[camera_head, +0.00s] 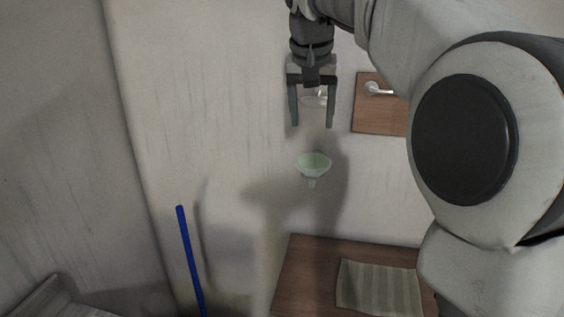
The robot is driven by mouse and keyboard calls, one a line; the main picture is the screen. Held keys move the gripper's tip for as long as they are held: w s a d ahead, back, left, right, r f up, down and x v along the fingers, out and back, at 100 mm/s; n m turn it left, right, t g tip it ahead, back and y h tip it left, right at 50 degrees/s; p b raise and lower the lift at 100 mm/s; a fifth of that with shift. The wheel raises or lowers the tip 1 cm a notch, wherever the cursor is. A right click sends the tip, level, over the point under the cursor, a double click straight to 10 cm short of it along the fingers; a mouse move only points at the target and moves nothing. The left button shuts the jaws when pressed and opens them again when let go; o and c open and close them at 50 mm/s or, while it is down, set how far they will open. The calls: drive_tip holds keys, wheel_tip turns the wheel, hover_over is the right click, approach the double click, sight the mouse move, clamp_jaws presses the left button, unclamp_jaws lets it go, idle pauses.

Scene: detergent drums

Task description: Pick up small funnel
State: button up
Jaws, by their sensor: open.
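A small pale green funnel (313,169) shows in the head view against the pale wall, with its wide mouth up and its narrow spout down. What holds it up cannot be made out. My gripper (312,122) points downward with its two fingers apart and nothing between them that I can tell is held. In the picture the fingertips are just above the funnel, with a gap between. How far the gripper is from the funnel in depth is unclear.
A pale object (314,99) shows behind my fingers. A brown panel with a metal lever (377,90) is to their right. A brown wooden surface (300,270) with a striped cloth (380,288) lies below. A blue pole (190,260) stands at lower left.

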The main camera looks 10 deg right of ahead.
approach(310, 172)
wheel_tip(310, 172, down, 2)
drive_tip(key=shift+w+x, duration=0.15)
drive_tip(key=shift+x, duration=1.5)
drive_tip(key=shift+w+x, duration=0.1)
drive_tip(key=shift+x, duration=1.6)
drive_tip(key=shift+d+r, duration=0.15)
clamp_jaws()
